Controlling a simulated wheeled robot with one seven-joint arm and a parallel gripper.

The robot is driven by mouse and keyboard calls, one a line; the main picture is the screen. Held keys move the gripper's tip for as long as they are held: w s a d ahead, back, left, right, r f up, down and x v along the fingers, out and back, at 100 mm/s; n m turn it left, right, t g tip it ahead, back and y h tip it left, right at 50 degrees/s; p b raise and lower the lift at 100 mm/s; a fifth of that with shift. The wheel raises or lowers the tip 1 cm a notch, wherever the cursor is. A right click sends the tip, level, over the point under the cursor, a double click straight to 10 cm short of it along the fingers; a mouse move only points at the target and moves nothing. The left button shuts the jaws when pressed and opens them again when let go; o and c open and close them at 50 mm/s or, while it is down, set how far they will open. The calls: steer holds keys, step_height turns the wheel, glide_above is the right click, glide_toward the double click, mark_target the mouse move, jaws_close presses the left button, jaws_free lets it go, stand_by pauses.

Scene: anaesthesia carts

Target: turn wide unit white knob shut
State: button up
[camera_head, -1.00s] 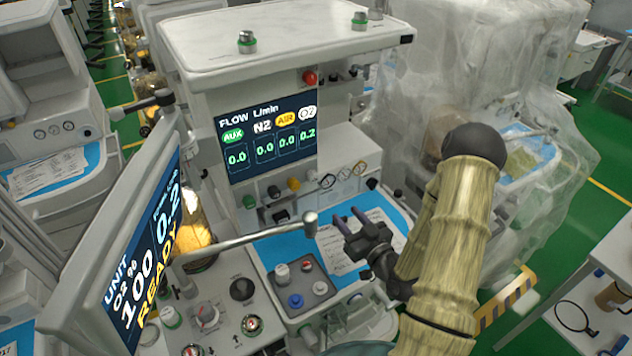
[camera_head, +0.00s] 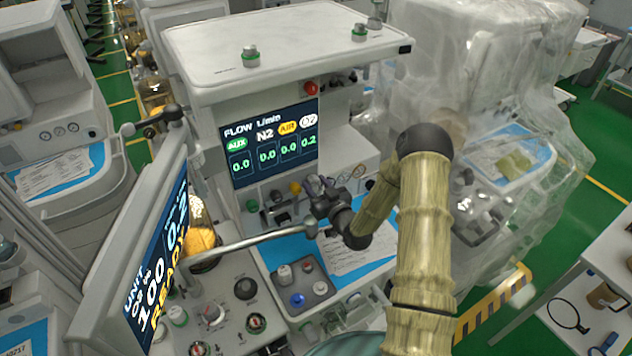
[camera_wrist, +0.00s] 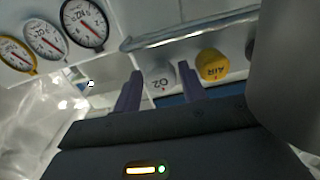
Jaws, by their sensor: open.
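The white knob (camera_wrist: 161,77), marked O2, sits on the front panel of the wide unit (camera_head: 290,70). In the wrist view it lies between the two purple fingers of my gripper (camera_wrist: 160,69), which are open, one on each side. I cannot tell whether they touch it. In the head view my gripper (camera_head: 314,184) is at the knob row below the flow screen (camera_head: 268,143) and hides the white knob. The screen reads 0.2 under O2 and 0.0 in the other columns.
A yellow AIR knob (camera_wrist: 212,65) is close beside the right finger. A metal rail (camera_wrist: 185,32) runs along the knob row. Round gauges (camera_wrist: 85,24) sit to the left. A tilted monitor (camera_head: 150,260) and its arm (camera_head: 255,240) stand at left in the head view.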

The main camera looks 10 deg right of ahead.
steer(key=shift+w, duration=0.15)
steer(key=shift+c, duration=0.3)
steer(key=c, duration=0.6)
steer(key=shift+f+m+b, duration=0.15)
steer(key=shift+m+b, duration=0.35)
steer(key=shift+b, duration=0.05)
steer(key=shift+m, duration=0.3)
steer(key=shift+c, duration=0.2)
steer(key=o, duration=0.7)
